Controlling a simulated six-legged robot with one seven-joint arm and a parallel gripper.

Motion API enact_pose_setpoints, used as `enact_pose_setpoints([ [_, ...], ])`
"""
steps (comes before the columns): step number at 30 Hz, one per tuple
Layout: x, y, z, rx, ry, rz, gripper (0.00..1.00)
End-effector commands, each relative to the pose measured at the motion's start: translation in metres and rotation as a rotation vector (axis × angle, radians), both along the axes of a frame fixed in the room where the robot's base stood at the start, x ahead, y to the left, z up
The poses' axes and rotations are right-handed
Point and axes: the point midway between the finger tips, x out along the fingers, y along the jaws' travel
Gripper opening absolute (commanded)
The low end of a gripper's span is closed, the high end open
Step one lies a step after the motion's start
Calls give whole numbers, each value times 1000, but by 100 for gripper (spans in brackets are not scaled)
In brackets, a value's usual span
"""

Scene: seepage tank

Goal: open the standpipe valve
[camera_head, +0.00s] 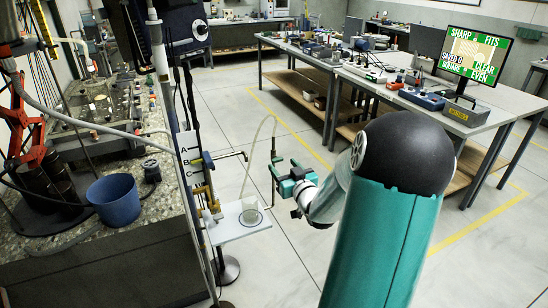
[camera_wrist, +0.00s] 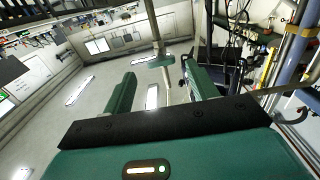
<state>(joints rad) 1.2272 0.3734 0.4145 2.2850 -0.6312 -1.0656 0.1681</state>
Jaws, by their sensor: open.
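The standpipe (camera_head: 207,177) stands at the near edge of the stone-topped bench, beside a white board marked A, B and C (camera_head: 188,152). Brass fittings (camera_head: 208,160) sit on it, and a thin dark rod with a bent end reaches right from the upper one. I cannot tell which part is the valve's handle. My teal gripper (camera_head: 277,174) is to the right of the standpipe, apart from it. In the wrist view my gripper (camera_wrist: 160,72) has its two green fingers spread, with nothing held between them. A blue and yellow column (camera_wrist: 293,52) shows at right there.
A clear beaker (camera_head: 250,210) stands on a small white shelf (camera_head: 236,229) below my gripper. A pale hose curves near my gripper. A blue bucket (camera_head: 113,201) sits on the left bench. Tables (camera_head: 330,68) stand behind; the floor between is clear.

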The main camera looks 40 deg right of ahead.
Motion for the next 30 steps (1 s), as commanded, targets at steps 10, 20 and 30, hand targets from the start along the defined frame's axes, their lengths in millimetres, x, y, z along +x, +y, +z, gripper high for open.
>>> enact_pose_setpoints([
  [10, 59, -14, 0, 1, 0, 4, 58],
  [20, 68, -16, 0, 0, 1, 4, 58],
  [30, 67, -16, 0, 0, 1, 4, 14],
])
